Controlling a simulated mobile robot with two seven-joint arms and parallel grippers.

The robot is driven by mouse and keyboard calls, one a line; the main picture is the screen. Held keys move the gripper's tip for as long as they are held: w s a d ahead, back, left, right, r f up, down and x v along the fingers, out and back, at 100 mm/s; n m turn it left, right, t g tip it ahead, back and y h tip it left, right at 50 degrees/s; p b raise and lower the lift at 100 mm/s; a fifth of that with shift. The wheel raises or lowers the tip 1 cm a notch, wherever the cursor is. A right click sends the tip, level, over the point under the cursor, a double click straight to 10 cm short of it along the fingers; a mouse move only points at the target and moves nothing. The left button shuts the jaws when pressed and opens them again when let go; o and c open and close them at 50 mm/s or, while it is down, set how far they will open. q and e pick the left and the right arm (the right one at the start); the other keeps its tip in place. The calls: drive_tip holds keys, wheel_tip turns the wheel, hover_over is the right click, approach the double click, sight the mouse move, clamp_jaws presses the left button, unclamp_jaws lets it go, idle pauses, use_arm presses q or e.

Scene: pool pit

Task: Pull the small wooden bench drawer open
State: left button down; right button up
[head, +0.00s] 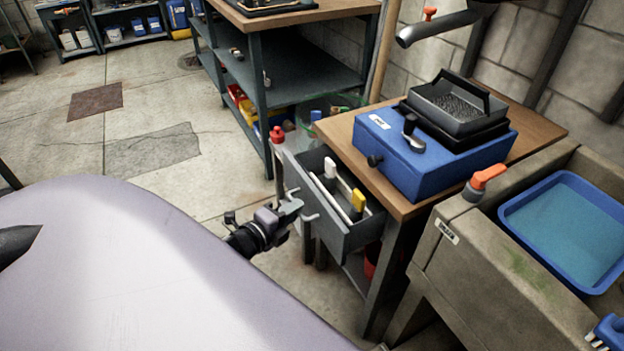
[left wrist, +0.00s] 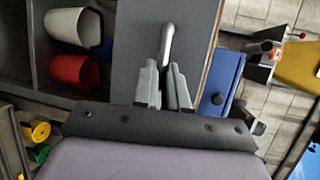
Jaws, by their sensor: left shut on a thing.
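The small grey bench drawer (head: 362,234) stands pulled out from under the wooden-topped bench (head: 345,128) in the head view. Two white tools (head: 330,168), a yellow-ended one (head: 358,200) among the contents, lie inside it. My left gripper (head: 292,207) is at the drawer's front. In the left wrist view its two fingers (left wrist: 165,85) are shut on the grey bar handle (left wrist: 167,42), with the drawer's grey front (left wrist: 202,22) behind. The fingers hide the lower part of the handle.
A blue box (head: 430,170) with a black tray sits on the bench top. A stone sink (head: 460,262) with a blue basin stands at right. A shelf unit (head: 300,78) stands behind. The concrete floor (head: 200,180) left of the drawer is clear.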

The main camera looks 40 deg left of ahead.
use_arm(q)
drive_tip(key=s+a+p, duration=0.2)
drive_tip(key=s+a, duration=0.2)
drive_tip(key=s, duration=0.5)
drive_tip(key=shift+s, duration=0.35)
drive_tip(key=c, duration=1.2)
unclamp_jaws()
drive_tip(key=shift+o, duration=0.2)
drive_tip(key=s+r, duration=0.1)
drive_tip(key=s, duration=0.6)
drive_tip(key=shift+r, duration=0.2)
